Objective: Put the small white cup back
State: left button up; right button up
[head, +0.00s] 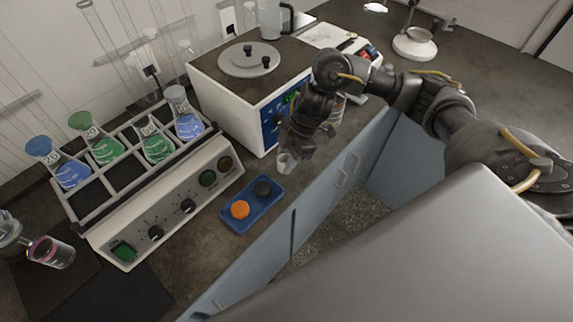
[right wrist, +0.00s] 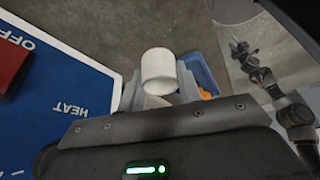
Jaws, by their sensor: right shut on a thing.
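The small white cup (head: 286,162) is between the fingers of my right gripper (head: 297,148), which is shut on it. In the right wrist view the cup (right wrist: 158,71) shows pale and round between the grey fingertips. It is beside the heater's blue front panel, over the counter; I cannot tell how high. A blue tray (head: 229,217) with an orange piece (head: 240,209) and a black piece (head: 263,188) lies nearer and to the left. My left arm seems to show in the right wrist view; its gripper (right wrist: 240,48) is too small to read.
A white heater box (head: 222,95) with a round lid stands behind the gripper. A shaker rack (head: 150,205) with several flasks stands at the left. The counter's front edge is close to the tray.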

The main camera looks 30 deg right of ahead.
jog(key=shift+f, duration=1.5)
jog(key=shift+f, duration=0.15)
jog(key=o, duration=1)
jog(key=shift+c, duration=0.2)
jog(key=shift+r, duration=0.35)
jog(key=v, duration=1.1)
jog(key=shift+d+r+p, duration=0.2)
jog(key=shift+r+p, duration=0.05)
jog(key=shift+p, duration=0.05)
